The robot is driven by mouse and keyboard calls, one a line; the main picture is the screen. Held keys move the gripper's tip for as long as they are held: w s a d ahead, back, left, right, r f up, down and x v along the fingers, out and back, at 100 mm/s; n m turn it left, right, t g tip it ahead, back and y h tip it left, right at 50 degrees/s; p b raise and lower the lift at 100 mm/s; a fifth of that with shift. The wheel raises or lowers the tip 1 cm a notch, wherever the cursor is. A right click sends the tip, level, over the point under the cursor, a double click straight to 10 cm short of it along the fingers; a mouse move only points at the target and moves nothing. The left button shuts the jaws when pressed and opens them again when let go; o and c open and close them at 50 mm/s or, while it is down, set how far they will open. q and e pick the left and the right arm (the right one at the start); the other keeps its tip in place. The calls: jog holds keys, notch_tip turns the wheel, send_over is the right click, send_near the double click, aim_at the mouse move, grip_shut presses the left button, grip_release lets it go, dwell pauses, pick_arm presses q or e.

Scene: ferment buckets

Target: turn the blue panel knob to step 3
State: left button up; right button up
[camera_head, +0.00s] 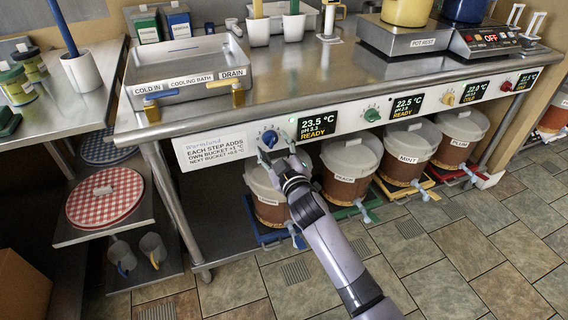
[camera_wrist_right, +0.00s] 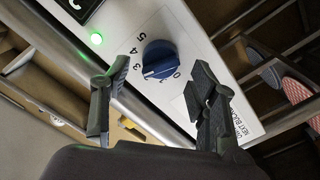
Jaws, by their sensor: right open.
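The blue panel knob (camera_head: 269,138) is on the white front panel, left of the "23.5 °C, pH 3.3, READY" display (camera_head: 319,125). In the right wrist view the blue knob (camera_wrist_right: 160,59) sits inside a dial numbered 0 to 5. Its white mark points to the lower left, between 1 and 3; I cannot read the exact step. My right gripper (camera_head: 276,153) is open in front of the knob; the wrist view shows its fingers (camera_wrist_right: 160,78) on either side, apart from it. My left gripper is not in view.
A green knob (camera_head: 372,114) and a yellow knob (camera_head: 449,100) are farther right on the panel. Lidded buckets, including the Mint one (camera_head: 408,146), stand below. A lit green light (camera_wrist_right: 96,39) is beside the dial. A paper sign (camera_head: 215,148) hangs left of the knob.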

jog(key=v, duration=1)
jog(key=s+d+f+m+g+h, duration=0.2)
jog(key=s+d+f+g, duration=0.3)
jog(key=f, duration=0.7)
jog(key=s+d+f+m+g+h, duration=0.1)
jog(key=s+d+f+m, duration=0.15)
jog(key=s+f, duration=0.6)
jog(key=s+d+f+m+g+h, duration=0.1)
jog(key=s+d+f+g+h, duration=0.2)
jog(key=f, duration=1.1)
jog(key=s+d+f+m+g, duration=0.25)
jog(key=s+f, duration=0.35)
jog(key=s, duration=0.4)
jog(key=s+d+f+m+g, duration=0.1)
jog(key=s+d+f+g, duration=0.4)
jog(key=s, duration=0.5)
pick_arm(q)
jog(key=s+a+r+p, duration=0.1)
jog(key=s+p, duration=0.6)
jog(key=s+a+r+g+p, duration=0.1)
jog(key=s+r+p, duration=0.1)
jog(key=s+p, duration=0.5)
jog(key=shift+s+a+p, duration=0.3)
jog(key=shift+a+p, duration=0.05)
jog(key=shift+p, duration=0.1)
pick_arm(e)
jog(key=s+d+r, duration=0.2)
jog(key=s, duration=1.3)
jog(key=shift+s+n, duration=0.25)
jog(key=shift+n, duration=0.05)
